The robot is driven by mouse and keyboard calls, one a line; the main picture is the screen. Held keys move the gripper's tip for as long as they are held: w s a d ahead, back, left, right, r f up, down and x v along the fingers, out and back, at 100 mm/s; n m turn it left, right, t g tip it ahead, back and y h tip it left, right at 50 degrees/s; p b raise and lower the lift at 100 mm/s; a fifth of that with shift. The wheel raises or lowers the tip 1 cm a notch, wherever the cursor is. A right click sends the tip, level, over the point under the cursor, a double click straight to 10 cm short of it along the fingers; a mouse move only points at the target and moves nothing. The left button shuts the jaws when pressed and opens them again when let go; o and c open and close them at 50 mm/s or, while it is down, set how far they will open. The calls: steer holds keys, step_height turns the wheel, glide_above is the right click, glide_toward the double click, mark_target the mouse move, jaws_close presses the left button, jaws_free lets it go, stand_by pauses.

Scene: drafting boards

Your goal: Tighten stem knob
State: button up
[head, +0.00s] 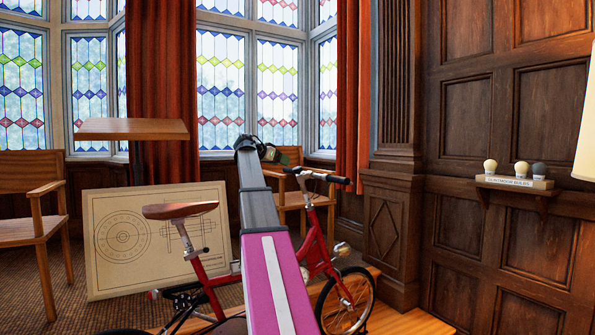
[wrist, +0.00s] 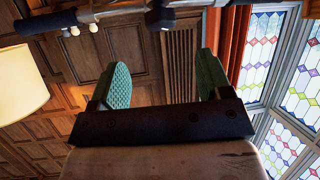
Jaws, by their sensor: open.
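A red bicycle (head: 315,240) with a brown saddle (head: 180,210) stands behind my arm in the head view. In the wrist view the handlebar (wrist: 215,4) crosses the top edge, with a dark clamp-like part (wrist: 160,15) near the middle. I cannot clearly make out the stem knob. My gripper (wrist: 162,80) is open, its two green pads wide apart with nothing between them. The bar shows beyond the fingertips, apart from them. In the head view my gripper is small and partly hidden behind my arm.
A framed drafting board (head: 105,245) leans behind the bicycle, below a wooden board top (head: 132,129). Wooden chairs (head: 38,215) stand by the windows. A shelf (head: 515,183) with several bulbs is on the right wall, near a lampshade (head: 586,130). Bare floor (head: 405,322) shows right of the front wheel.

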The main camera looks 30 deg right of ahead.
mark_target(296, 168)
steer(key=x, duration=1)
steer(key=shift+w+d+f, duration=0.1)
steer(key=shift+d+f, duration=0.05)
steer(key=shift+d, duration=0.15)
steer(key=c, duration=0.9)
